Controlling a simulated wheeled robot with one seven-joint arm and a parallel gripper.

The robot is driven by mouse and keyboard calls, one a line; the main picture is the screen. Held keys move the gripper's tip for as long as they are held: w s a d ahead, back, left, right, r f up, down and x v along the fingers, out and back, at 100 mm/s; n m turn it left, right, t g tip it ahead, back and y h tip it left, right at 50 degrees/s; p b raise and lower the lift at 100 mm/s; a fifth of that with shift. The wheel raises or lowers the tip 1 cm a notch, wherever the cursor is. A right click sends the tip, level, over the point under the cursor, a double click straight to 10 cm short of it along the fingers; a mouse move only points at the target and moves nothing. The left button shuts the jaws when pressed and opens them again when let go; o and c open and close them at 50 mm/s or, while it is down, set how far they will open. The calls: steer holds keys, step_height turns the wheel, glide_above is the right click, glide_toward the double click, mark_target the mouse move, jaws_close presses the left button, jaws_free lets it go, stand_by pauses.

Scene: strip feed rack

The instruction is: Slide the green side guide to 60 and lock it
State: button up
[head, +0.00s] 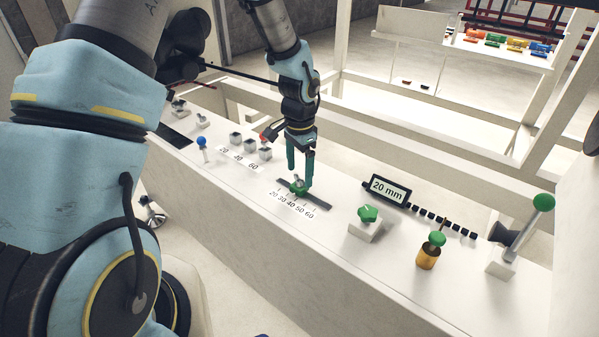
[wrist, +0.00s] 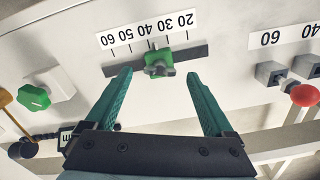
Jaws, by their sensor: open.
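The green side guide (head: 299,187) sits on a dark slotted rail (head: 318,203) beside a scale marked 20 to 60 (head: 291,206). In the wrist view the guide (wrist: 158,64) stands near the middle of the rail, roughly between the 30 and 40 marks. The 60 end of the rail (wrist: 113,69) is to its left there. My gripper (head: 300,176) is open and points down over the guide. In the wrist view its teal fingertips (wrist: 158,76) lie on either side of the guide, with gaps. I cannot tell whether the guide is locked.
A green star knob (head: 368,213) on a white block and a display reading 20 mm (head: 389,190) stand to the right. Beyond are a brass part with a green top (head: 429,255) and a green-tipped lever (head: 543,203). Grey blocks (head: 250,147) and a red knob (wrist: 303,95) stand nearby.

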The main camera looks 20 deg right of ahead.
step_height(320, 180, up, 10)
steer(key=shift+b, duration=0.35)
steer(key=shift+f, duration=0.1)
steer(key=s+a+r+n+p, duration=0.1)
steer(key=a+n, duration=0.6)
steer(key=a, duration=0.8)
steer(key=s+a+r+n+t+p, duration=0.1)
steer(key=s+a+r+n, duration=0.2)
steer(key=a, duration=1.2)
steer(key=r+n, duration=0.2)
steer(key=n, duration=0.2)
steer(key=shift+a+n+t, duration=0.3)
steer(key=shift+a+n, duration=0.1)
